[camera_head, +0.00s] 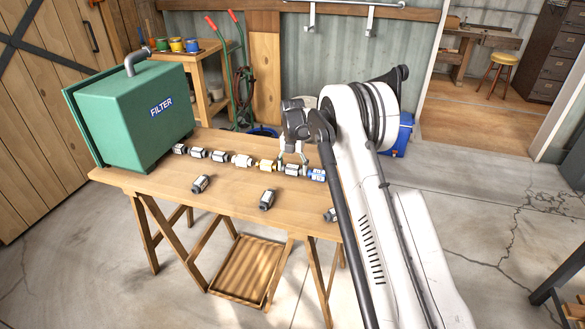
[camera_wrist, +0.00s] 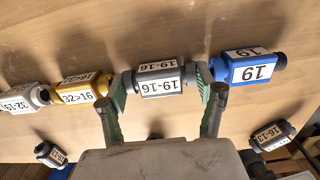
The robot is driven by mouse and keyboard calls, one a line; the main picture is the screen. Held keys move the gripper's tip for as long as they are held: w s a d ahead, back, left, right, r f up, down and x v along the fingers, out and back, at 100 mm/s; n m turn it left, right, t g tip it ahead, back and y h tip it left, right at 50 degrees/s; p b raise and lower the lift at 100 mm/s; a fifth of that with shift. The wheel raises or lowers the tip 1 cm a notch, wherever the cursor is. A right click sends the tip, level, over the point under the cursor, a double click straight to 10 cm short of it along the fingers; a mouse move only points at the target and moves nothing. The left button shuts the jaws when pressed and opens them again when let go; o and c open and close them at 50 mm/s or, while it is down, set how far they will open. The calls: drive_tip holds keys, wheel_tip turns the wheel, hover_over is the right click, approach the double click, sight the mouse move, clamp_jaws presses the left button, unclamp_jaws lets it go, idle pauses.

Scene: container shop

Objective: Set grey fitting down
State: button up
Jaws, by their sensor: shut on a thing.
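The grey fitting (camera_wrist: 158,80), labelled 19-16, sits between the fingertips of my gripper (camera_wrist: 160,91) in the wrist view. One green finger pad is at each end of it. It lies in line between the yellow fitting (camera_wrist: 84,88), labelled 32>16, and the blue fitting (camera_wrist: 250,66), labelled 19. In the head view the grey fitting (camera_head: 295,169) is at the right part of the row, under my gripper (camera_head: 292,156). I cannot tell whether it touches the bench (camera_head: 140,179) or hangs just above it.
A green filter box (camera_head: 135,112) stands at the bench's left end, with several fittings in a row from it. Loose fittings lie nearer the front edge, one at left (camera_head: 201,184) and one at middle (camera_head: 267,199). Bare wood lies between them and the row.

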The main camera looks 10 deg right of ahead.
drive_tip(key=shift+f, duration=0.15)
drive_tip(key=o, duration=0.9)
